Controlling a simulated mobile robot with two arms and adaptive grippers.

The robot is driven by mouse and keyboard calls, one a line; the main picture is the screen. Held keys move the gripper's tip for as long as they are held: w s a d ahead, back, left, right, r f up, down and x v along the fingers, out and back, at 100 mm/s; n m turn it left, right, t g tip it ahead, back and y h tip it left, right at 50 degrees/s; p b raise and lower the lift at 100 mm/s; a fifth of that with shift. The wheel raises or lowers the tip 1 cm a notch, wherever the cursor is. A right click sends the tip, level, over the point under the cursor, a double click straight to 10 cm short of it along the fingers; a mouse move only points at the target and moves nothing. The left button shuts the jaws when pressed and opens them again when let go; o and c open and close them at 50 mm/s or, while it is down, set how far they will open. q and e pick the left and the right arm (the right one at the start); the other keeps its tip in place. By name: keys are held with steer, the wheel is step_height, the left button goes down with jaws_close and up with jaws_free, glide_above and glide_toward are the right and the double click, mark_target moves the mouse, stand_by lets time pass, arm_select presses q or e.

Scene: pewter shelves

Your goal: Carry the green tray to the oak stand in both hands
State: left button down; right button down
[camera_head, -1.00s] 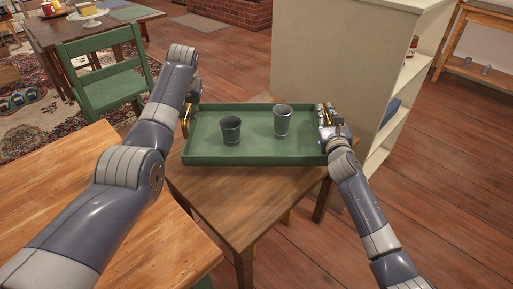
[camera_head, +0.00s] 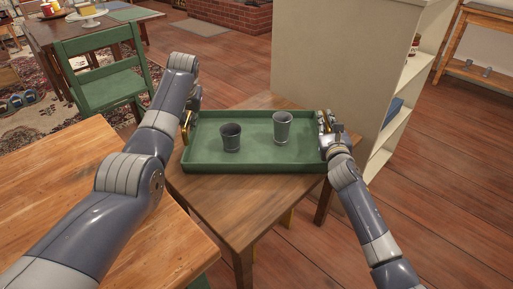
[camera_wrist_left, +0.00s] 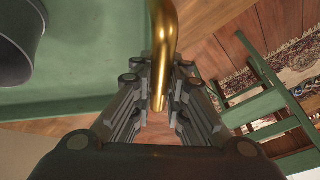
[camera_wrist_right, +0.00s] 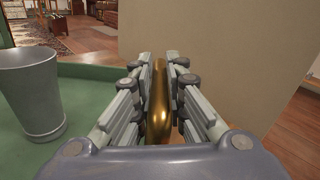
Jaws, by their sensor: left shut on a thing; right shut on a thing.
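The green tray (camera_head: 255,165) is level over a small brown wooden table (camera_head: 235,208); I cannot tell whether it touches the top. Two grey metal cups stand upright on it, a shorter one (camera_head: 231,137) left of centre and a taller one (camera_head: 282,127) to the right. My left gripper (camera_head: 189,118) is shut on the brass handle (camera_wrist_left: 163,45) at the tray's left end. My right gripper (camera_head: 326,124) is shut on the brass handle (camera_wrist_right: 157,115) at the right end. I cannot tell which piece of furniture is the oak stand.
A lighter wooden table (camera_head: 75,205) fills the lower left. A green chair (camera_head: 105,75) stands behind it. A tall cream shelf unit (camera_head: 340,60) stands close behind the tray on the right. A wooden bench (camera_head: 480,45) is far right. Bare floor (camera_head: 450,190) lies at right.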

arm_select(q)
steer(key=c, duration=2)
jaws_free()
steer(key=shift+f, duration=0.2)
arm_select(e)
steer(key=c, duration=2.1)
jaws_free()
steer(key=shift+f, duration=0.25)
arm_select(q)
steer(key=o, duration=0.4)
steer(key=shift+d+r, duration=0.1)
steer(key=shift+r, duration=0.05)
arm_select(e)
steer(key=o, duration=0.5)
steer(key=shift+r, duration=0.15)
steer(key=shift+c, duration=0.2)
arm_select(q)
steer(key=shift+s, duration=0.1)
arm_select(e)
steer(key=shift+s+r, duration=0.1)
arm_select(q)
steer(key=shift+r, duration=0.1)
